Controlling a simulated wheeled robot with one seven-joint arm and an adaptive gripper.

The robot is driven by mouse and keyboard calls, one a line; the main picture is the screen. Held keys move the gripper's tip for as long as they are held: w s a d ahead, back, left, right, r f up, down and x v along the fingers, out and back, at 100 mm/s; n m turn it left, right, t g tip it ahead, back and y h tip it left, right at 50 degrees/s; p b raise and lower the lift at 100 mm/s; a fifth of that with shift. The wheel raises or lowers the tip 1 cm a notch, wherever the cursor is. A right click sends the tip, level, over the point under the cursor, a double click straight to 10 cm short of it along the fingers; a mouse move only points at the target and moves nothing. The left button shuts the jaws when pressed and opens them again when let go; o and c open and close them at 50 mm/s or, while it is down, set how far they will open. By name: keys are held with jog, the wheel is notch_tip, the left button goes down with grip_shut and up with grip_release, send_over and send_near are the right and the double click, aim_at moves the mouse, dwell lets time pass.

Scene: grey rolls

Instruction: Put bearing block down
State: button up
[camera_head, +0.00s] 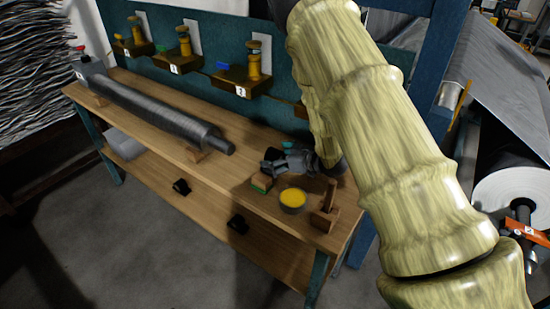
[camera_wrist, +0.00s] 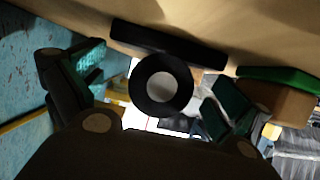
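The bearing block (camera_wrist: 142,96), a black ring with a pale opening on a dark flat base (camera_wrist: 168,45), is between my fingers in the wrist view. Its base is at the wooden bench top, which fills the upper part of that view; full contact is hard to see. My gripper (camera_wrist: 155,88) has its green-padded fingers spread on both sides of the ring, with visible gaps to it. In the head view my gripper (camera_head: 287,161) is low over the right end of the workbench (camera_head: 225,185), and I cannot pick out the block from the dark fingers there.
A green-topped wooden block (camera_head: 262,183) is close to my gripper, also in the wrist view (camera_wrist: 285,100). A bowl of yellow stuff (camera_head: 292,199) and a wooden piece (camera_head: 325,212) stand in front. A long grey roll (camera_head: 160,112) lies to the left. Small shelves (camera_head: 240,80) line the back panel.

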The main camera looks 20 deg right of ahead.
jog(key=shift+r, duration=0.15)
jog(key=b+v, duration=0.1)
jog(key=v, duration=1.1)
jog(key=shift+r, duration=0.1)
